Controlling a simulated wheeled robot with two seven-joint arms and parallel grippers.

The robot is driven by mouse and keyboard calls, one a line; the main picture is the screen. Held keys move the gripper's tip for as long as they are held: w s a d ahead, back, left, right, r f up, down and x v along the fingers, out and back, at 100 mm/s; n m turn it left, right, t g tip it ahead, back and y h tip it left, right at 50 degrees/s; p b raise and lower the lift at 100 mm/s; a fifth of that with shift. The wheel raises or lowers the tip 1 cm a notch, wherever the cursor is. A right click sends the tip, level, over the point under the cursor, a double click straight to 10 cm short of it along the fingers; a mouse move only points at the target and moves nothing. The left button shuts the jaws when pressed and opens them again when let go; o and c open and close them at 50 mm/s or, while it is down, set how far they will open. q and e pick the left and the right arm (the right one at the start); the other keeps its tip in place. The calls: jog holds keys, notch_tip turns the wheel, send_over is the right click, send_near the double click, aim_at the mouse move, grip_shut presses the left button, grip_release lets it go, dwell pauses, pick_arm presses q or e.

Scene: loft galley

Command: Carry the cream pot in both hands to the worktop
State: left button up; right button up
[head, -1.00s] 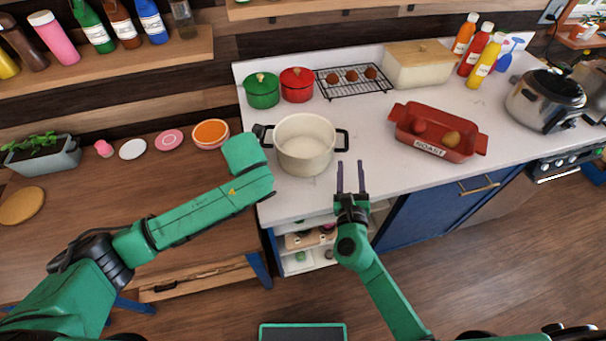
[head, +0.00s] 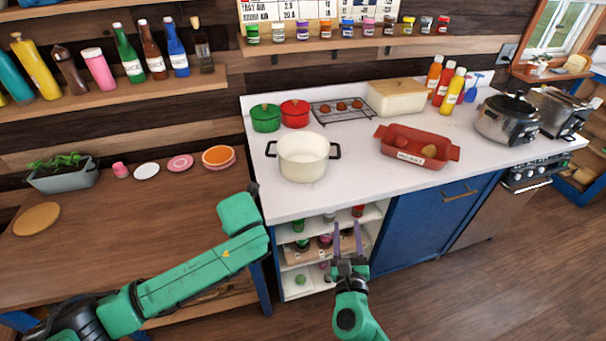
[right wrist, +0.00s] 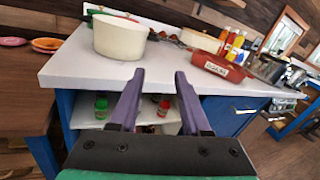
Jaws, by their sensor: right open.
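The cream pot (head: 303,158), with two dark side handles, stands upright on the white worktop (head: 349,178) near its left end. It also shows in the right wrist view (right wrist: 119,38). My right gripper (head: 347,240) is open and empty, in front of the worktop's edge and apart from the pot. Its two purple fingers (right wrist: 159,98) show spread in the right wrist view, with nothing between them. My left gripper (head: 254,188) shows only as a small dark tip beyond the green arm, left of and in front of the pot. Its jaws are hidden.
Green (head: 265,117) and red (head: 295,113) pots, a rack (head: 342,112) and a red dish (head: 417,146) share the worktop. Bare surface lies in front of the pot. Open shelves (head: 300,285) are below. A wooden table (head: 120,225) adjoins at left.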

pick_arm(q)
jog(key=shift+w+f, duration=0.2)
jog(key=shift+w, duration=0.25)
pick_arm(e)
jog(key=s, duration=0.9)
jog(key=shift+a, duration=0.4)
